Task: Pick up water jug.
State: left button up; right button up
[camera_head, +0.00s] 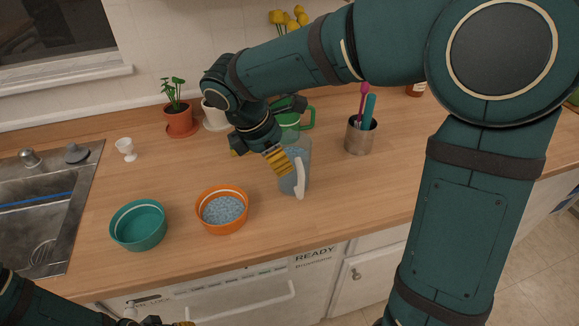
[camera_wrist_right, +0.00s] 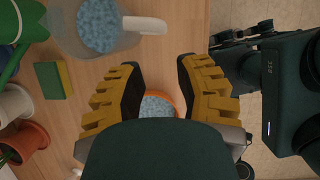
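The water jug (camera_head: 293,178) is a clear grey container with a white handle facing the front of the counter. It stands upright and shows blue contents in the right wrist view (camera_wrist_right: 72,42). My right gripper (camera_head: 278,161) is at the jug's left side in the head view, its yellow fingers overlapping the jug's outline. In the right wrist view its fingers (camera_wrist_right: 155,72) are spread with nothing gripped between them, and the jug is beyond them at upper left. Contact cannot be told. My left gripper (camera_head: 160,322) barely shows at the bottom edge; its fingers are mostly cut off.
An orange bowl (camera_head: 222,228) of blue beads and a teal bowl (camera_head: 139,243) stand left of the jug. A metal utensil cup (camera_head: 359,140) is to its right. A green watering can (camera_head: 306,117) and potted plant (camera_head: 179,121) are behind. A sink (camera_head: 85,172) is far left.

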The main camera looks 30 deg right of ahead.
jog(key=b, duration=0.2)
send_over(299, 194)
jog(key=a, duration=0.2)
notch_tip(299, 194, down, 6)
jog(key=f, duration=0.1)
jog(key=x, duration=0.1)
jog(key=b+x, duration=0.1)
jog(key=x, duration=0.2)
jog(key=shift+w+d+f, duration=0.3)
jog(key=shift+d, duration=0.05)
grip_shut()
